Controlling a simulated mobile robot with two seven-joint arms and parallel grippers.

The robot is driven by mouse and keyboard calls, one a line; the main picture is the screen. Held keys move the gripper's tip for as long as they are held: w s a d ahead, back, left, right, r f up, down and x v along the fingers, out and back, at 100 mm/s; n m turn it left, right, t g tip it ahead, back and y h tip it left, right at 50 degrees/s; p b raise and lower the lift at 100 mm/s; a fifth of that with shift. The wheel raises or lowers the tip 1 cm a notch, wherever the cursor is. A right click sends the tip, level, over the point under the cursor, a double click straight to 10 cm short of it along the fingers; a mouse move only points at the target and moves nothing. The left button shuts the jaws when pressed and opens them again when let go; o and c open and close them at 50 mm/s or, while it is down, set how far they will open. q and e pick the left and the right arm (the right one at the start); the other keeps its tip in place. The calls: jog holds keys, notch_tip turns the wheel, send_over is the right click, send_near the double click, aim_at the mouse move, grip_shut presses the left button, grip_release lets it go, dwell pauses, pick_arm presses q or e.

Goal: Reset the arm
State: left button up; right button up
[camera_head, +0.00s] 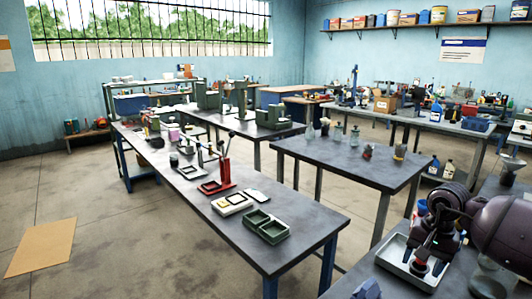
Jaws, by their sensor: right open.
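My right arm (505,232), dark purple and rounded, reaches in from the right edge. My right gripper (427,262) points down over a pale shallow tray (392,262) on the near right bench. The gripper is open, and I see nothing held in it. The gripper hides part of the tray's inside. A clear glass vessel (488,281) stands below the arm, partly hidden by it. My left gripper is not in view.
A second table (345,165) carries small glassware. A funnel on a stand (511,168) is at the right edge. Open floor lies left.

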jog(key=s+a+f+m+y, duration=0.15)
jog(key=a+f+y, duration=0.3)
jog(key=a, duration=0.45)
jog(key=s+a+r+m+t+y, duration=0.2)
jog(key=a+r+m+t+y, duration=0.3)
jog(key=m, duration=0.5)
jog(key=s+a+r+m+t+y, duration=0.2)
jog(key=a+r+m+t+y, duration=0.15)
jog(key=a+m+t, duration=0.6)
jog(key=s+d+f+m+h, duration=0.45)
jog(key=d+m+h, duration=0.35)
jog(key=m, duration=0.8)
jog(key=s+d+f+m+h, duration=0.3)
jog(key=d+f+m+h, duration=0.35)
jog(key=m, duration=0.85)
jog(key=s+f+m+g, duration=0.4)
jog(key=s+m+g, duration=0.2)
jog(key=s, duration=0.4)
jog(key=s+f+m+g, duration=0.45)
jog(key=s+m, duration=0.25)
jog(key=s, duration=0.2)
jog(key=w+f+n+t, duration=0.1)
jog(key=w+f+t, duration=0.5)
jog(key=f, duration=0.3)
jog(key=shift+w+d+f+t, duration=0.25)
jog(key=shift+d+t, duration=0.2)
jog(key=shift+t, duration=0.15)
